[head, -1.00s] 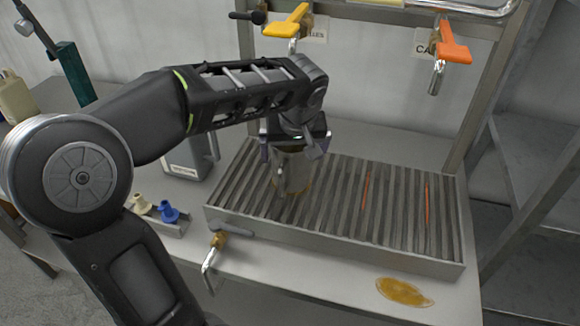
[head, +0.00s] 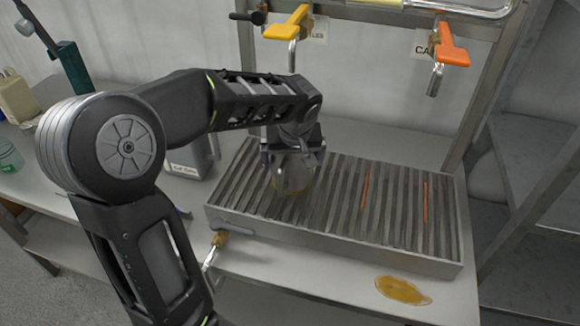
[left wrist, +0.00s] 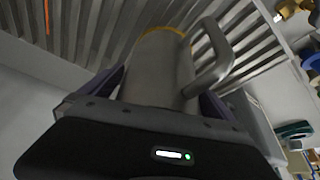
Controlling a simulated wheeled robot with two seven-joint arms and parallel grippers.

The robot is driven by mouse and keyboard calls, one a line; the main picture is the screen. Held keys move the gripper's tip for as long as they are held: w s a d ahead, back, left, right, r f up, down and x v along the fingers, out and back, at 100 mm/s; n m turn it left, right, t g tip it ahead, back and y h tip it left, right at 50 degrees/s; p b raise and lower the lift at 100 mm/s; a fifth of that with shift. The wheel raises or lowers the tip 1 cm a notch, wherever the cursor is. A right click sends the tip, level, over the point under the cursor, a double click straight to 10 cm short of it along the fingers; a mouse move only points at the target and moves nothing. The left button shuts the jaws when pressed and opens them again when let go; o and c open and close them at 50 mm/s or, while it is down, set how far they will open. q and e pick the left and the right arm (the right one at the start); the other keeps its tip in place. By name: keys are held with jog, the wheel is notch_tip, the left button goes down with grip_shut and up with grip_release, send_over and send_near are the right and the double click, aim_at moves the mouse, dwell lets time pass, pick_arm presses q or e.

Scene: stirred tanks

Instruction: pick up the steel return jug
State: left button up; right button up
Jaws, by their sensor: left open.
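The steel return jug (head: 294,180) stands on the slatted metal grate, near its left part. Its upper part is hidden by my gripper in the head view. In the left wrist view, the jug's grey body (left wrist: 155,70) has a yellowish rim or band at its far end, and its bar handle (left wrist: 216,58) sticks out to the right. My left gripper (head: 292,158) is at the jug from above, with its dark fingers open on either side of the body. Whether the fingers touch it cannot be told. My right gripper is in neither view.
The grate (head: 400,250) sits in a steel tray on the bench. A yellow-handled tap (head: 288,24) and an orange-handled tap (head: 452,50) hang above. A brown spill (head: 402,290) lies in front. A drain tap (head: 217,242) is at the tray's front left. A grey container (head: 192,158) stands behind my arm.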

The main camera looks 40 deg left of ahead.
pick_arm(q)
jog(key=shift+c, duration=0.3)
jog(key=c, duration=1.5)
